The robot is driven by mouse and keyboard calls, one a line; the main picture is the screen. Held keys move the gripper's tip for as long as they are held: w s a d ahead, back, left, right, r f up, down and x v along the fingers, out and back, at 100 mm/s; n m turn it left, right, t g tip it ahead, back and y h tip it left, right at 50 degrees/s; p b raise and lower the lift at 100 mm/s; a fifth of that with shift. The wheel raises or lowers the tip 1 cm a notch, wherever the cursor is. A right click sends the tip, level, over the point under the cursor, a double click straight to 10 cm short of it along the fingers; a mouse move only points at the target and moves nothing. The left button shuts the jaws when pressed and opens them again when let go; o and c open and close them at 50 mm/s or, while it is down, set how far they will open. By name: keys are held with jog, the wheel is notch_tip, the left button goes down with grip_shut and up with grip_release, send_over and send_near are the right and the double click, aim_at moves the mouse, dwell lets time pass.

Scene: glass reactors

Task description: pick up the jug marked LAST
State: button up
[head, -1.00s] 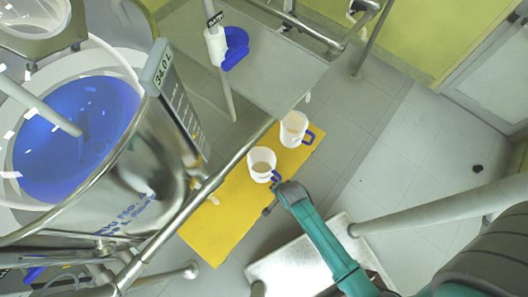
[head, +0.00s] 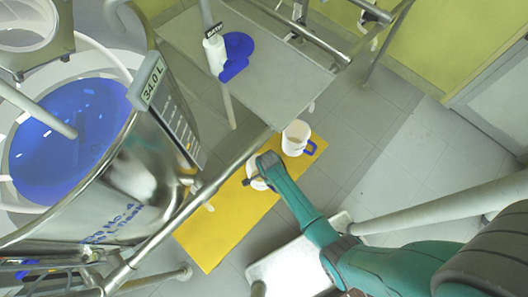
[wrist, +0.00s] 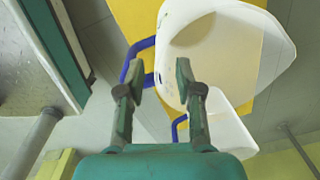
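Two white jugs with blue handles stand on a yellow mat (head: 222,232). The nearer jug (head: 252,165) is partly hidden by my gripper (head: 262,172) in the head view. The farther jug (head: 296,135) stands just beyond it, its handle to the right. In the wrist view, a large white jug (wrist: 235,35) fills the upper right, with its blue handle at its left. The other jug (wrist: 228,122) shows below it. My gripper (wrist: 158,75) is open, its fingertips apart beside the large jug's wall and handle. I cannot read LAST on either jug.
A steel reactor vessel (head: 120,195) with blue contents and a metal rail stands at left. A grey bench (head: 260,60) is behind the mat, with a blue-and-white fitting on a post. A pale platform (head: 295,270) stands at the front.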

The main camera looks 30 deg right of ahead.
jog(key=shift+f, duration=1.65)
jog(key=shift+c, duration=0.3)
grip_shut()
